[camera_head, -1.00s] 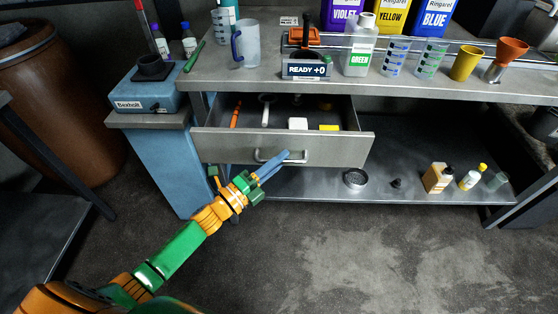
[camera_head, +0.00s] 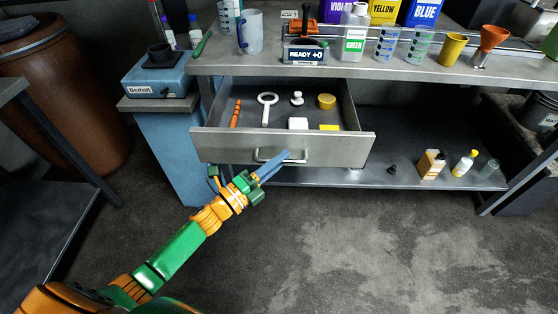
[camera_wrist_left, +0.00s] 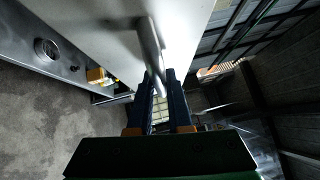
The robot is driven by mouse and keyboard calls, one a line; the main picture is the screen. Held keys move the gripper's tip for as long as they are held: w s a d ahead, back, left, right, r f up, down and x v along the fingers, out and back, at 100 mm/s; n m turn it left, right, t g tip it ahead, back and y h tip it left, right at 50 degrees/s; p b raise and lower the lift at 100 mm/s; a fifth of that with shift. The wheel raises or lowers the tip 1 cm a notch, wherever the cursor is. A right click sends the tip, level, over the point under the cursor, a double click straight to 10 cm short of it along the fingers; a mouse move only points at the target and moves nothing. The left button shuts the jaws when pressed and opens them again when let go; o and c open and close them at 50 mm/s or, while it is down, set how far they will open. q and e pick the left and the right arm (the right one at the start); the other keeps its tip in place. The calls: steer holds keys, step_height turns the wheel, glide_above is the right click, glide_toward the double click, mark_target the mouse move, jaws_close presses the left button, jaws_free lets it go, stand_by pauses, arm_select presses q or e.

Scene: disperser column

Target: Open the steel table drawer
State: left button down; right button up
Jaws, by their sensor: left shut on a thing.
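The steel table drawer (camera_head: 220,147) is pulled well out, and its inside is in view from above. Its bar handle (camera_head: 299,156) is on the front panel; it also shows in the left wrist view (camera_wrist_left: 150,45). My left gripper (camera_head: 284,157) is at the handle, its blue fingers shut on the bar. In the left wrist view the two fingers (camera_wrist_left: 159,80) stand on either side of the handle's end. My right gripper is not in view.
The drawer holds an orange tool (camera_head: 236,113), a white ring-shaped piece (camera_head: 267,99), a yellow round piece (camera_head: 326,101) and other small items. Bottles and cups crowd the tabletop (camera_head: 400,71). The lower shelf (camera_head: 400,158) holds small bottles. The floor in front is clear.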

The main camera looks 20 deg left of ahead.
arm_select(q)
steer(key=c, duration=0.8)
jaws_free()
steer(key=shift+c, duration=0.2)
steer(key=r+v, duration=0.1)
steer(key=v, duration=0.6)
steer(key=shift+f, duration=0.5)
